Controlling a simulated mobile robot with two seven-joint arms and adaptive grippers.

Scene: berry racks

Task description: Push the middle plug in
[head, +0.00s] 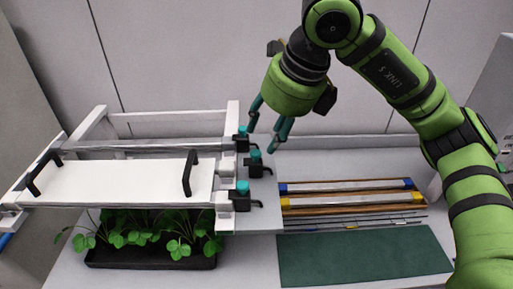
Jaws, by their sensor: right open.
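Three black plugs with teal knobs line the right end of the white rack (225,170). The middle plug (256,166) sits farther right than the back plug (242,143) and the front plug (241,199), which are close against the rack's end. My right gripper (262,140) hangs from above with its teal fingers apart, open and empty. Its fingertips show close to the back and middle plugs; I cannot tell whether they touch. My left gripper is not in view.
A white panel with two black handles (189,173) lies across the rack. Leafy plants stand in a black tray (150,258) below. Blue-ended and yellow-ended bars (345,186), thin rods and a green mat (362,256) lie on the table at right. A wall stands behind.

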